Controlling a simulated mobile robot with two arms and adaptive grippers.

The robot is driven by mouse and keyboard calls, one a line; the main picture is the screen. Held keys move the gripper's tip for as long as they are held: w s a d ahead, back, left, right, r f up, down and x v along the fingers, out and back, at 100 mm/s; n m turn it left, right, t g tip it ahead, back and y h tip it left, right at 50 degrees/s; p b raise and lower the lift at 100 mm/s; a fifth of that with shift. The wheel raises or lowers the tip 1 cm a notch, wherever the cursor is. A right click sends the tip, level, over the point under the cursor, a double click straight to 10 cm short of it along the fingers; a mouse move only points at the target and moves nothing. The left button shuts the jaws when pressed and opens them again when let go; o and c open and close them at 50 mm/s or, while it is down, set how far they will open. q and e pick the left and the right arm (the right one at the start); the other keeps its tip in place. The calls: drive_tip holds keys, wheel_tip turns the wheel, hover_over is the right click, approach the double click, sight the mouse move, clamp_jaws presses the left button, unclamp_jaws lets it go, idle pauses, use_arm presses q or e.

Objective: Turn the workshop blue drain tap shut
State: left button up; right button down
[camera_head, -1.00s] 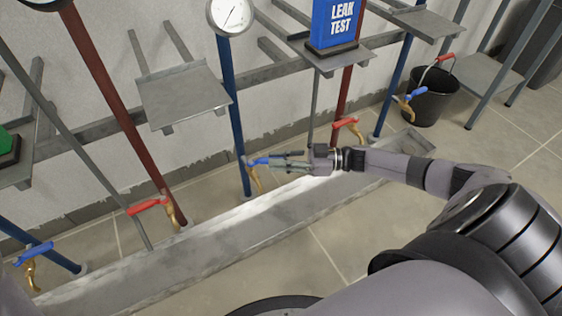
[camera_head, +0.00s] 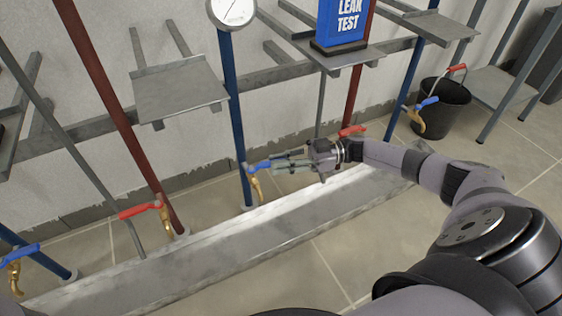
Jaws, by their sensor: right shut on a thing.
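The middle blue tap has a blue lever handle (camera_head: 258,166) and a brass body (camera_head: 257,186), low on a blue pipe (camera_head: 233,120) under a round gauge. The lever points right, roughly sideways from the pipe. My right gripper (camera_head: 277,163) comes in from the right, with its fingers shut on the free end of this lever. The fingers hide the lever's tip. Two other blue-handled taps show, one at the far left (camera_head: 18,254) and one at the right (camera_head: 428,102). My left gripper is not in view.
A metal trough (camera_head: 190,265) runs along the floor below the taps. A red-handled tap (camera_head: 139,210) is at left; another red handle (camera_head: 352,131) shows behind my right wrist. A black bucket (camera_head: 445,112) stands at right. A blue LEAK TEST sign (camera_head: 338,25) stands on a shelf.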

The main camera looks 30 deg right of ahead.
drive_tip(key=c, duration=1.5)
unclamp_jaws()
drive_tip(key=v, duration=1.2)
drive_tip(key=shift+c, duration=0.5)
